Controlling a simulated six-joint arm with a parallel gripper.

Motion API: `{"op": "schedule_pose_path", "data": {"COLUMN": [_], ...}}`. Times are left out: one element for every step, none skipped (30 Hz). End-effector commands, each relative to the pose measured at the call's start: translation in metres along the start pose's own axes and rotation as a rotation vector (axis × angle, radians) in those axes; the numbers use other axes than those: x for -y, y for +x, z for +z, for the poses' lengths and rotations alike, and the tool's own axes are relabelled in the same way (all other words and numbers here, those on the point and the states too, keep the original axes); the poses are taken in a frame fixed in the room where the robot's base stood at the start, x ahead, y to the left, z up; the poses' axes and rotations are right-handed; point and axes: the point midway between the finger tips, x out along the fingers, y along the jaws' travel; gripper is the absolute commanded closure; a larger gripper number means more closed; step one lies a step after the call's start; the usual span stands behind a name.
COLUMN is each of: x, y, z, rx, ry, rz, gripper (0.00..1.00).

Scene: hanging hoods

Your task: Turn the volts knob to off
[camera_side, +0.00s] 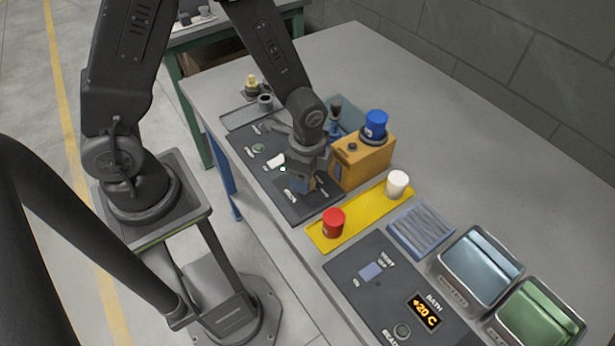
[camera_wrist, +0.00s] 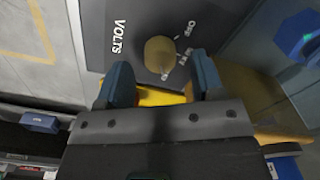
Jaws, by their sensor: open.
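The volts knob (camera_wrist: 160,54) is a round tan knob on a dark grey panel (camera_wrist: 98,62) in the wrist view, beside the word VOLTS. Small white labels lie on its right side, too small to read surely. My gripper (camera_wrist: 162,82) is open, with one dark blue finger on each side of the picture, just below the knob. The fingers appear apart from the knob; I cannot tell their height above the panel. In the side view my gripper (camera_side: 304,184) is over the near end of the panel (camera_side: 314,210) and hides the knob.
An orange box (camera_side: 362,166) with a blue cap (camera_side: 375,124) stands close right of my gripper. A yellow strip (camera_side: 362,215) carries a red cap (camera_side: 333,222) and a white cap (camera_side: 397,184). A second panel (camera_side: 350,262) and metal bins (camera_side: 478,268) lie nearer.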

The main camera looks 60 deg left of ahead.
Motion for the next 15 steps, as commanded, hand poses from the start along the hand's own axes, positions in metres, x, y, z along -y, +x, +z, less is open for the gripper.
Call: {"op": "schedule_pose_path", "data": {"x": [0.0, 0.0, 0.0, 0.0, 0.0, 0.0, 0.0, 0.0, 0.0, 0.0, 0.0, 0.0, 0.0, 0.0, 0.0], "y": [0.007, 0.009, 0.013, 0.015, 0.016, 0.018, 0.019, 0.019, 0.02, 0.02, 0.02, 0.02, 0.02, 0.02, 0.02], "z": [0.0, 0.0, 0.0, 0.0, 0.0, 0.0, 0.0, 0.0, 0.0, 0.0, 0.0, 0.0, 0.0, 0.0, 0.0], "rx": [0.002, 0.001, 0.001, 0.001, 0.0, 0.0, -0.001, -0.001, -0.001, -0.001, -0.001, -0.001, -0.001, -0.001, -0.001], "ry": [0.0, 0.0, 0.0, 0.0, 0.0, 0.0, 0.0, 0.0, 0.0, 0.0, 0.0, 0.0, 0.0, 0.0, 0.0], "rz": [0.002, 0.002, 0.001, 0.001, 0.001, 0.0, 0.0, -0.001, -0.001, -0.001, -0.001, -0.001, -0.001, -0.001, -0.001], "gripper": [0.39, 0.39, 0.39, 0.39, 0.39, 0.39, 0.39, 0.39, 0.39, 0.39, 0.39, 0.39, 0.39, 0.39, 0.39]}}
